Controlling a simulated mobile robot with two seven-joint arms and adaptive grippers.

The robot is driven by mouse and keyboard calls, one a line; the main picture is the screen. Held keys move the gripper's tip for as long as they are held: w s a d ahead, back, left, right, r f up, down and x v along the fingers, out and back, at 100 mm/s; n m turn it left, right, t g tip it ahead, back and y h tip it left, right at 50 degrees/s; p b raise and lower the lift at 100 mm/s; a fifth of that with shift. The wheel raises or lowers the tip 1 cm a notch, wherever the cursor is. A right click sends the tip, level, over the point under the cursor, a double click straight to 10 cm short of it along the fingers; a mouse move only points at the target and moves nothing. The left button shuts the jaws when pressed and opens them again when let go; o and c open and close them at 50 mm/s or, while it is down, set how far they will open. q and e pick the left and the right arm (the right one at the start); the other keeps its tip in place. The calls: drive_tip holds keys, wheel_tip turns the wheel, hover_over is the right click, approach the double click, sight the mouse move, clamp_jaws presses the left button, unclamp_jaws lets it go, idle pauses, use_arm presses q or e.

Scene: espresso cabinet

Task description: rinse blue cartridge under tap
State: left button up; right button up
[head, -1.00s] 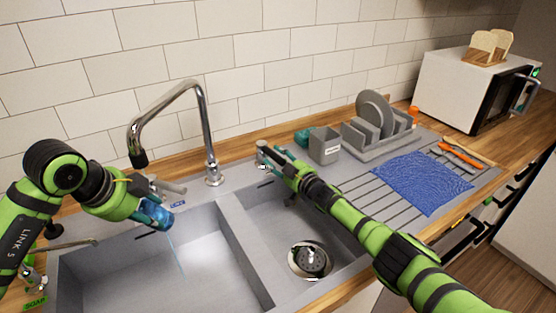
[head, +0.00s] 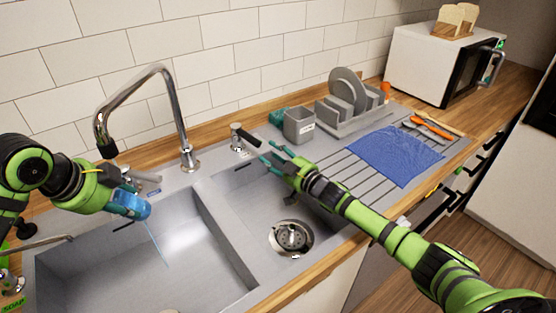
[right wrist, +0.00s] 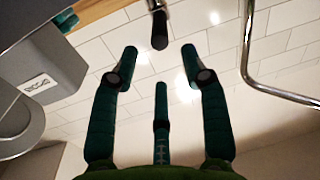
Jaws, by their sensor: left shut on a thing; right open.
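The blue cartridge (head: 133,206) is in my left gripper (head: 125,201), over the left basin. It is tilted and partly hidden by the fingers. A thin pale blue line runs from it down into the basin. The tap (head: 178,105) arches over the left basin, its spout end above and slightly left of the cartridge. I see no clear stream at the spout. The tap's lever (head: 238,138) stands on the sink rim right of the tap. My right gripper (head: 272,155) is open and empty, just right of the lever. The right wrist view shows its spread fingers (right wrist: 160,70) and the dark lever tip (right wrist: 159,29) beyond.
A grey caddy (head: 299,126) and a dish rack with plates (head: 350,110) stand behind the drainboard. A blue cloth (head: 395,155) lies on the drainboard. The right basin with its drain (head: 291,238) is empty. A microwave (head: 440,62) stands at the back right.

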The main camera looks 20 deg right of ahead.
sight(245, 135)
drive_tip(key=v, duration=0.2)
drive_tip(key=shift+s+d, duration=0.1)
drive_tip(key=shift+s, duration=0.15)
drive_tip(key=shift+a+f, duration=0.1)
drive_tip(key=shift+a, duration=0.15)
drive_tip(key=c, duration=0.9)
drive_tip(key=a+n, duration=0.1)
drive_tip(key=a, duration=0.1)
drive_tip(key=a+n, duration=0.2)
drive_tip(key=a+f+n+h, duration=0.1)
drive_tip(key=a+n, duration=0.1)
drive_tip(key=shift+s+g, duration=0.35)
drive_tip(key=shift+g, duration=0.05)
clamp_jaws()
drive_tip(key=s+a+r+n+t+h, duration=0.1)
drive_tip(key=a+r+n+h, duration=0.2)
drive_tip(key=a+n, duration=0.15)
drive_tip(key=w+d+f, duration=0.1)
drive_tip(key=w+d, duration=0.3)
drive_tip(key=w, duration=0.6)
drive_tip(key=shift+w+n, duration=0.35)
drive_tip(key=shift+w, duration=0.05)
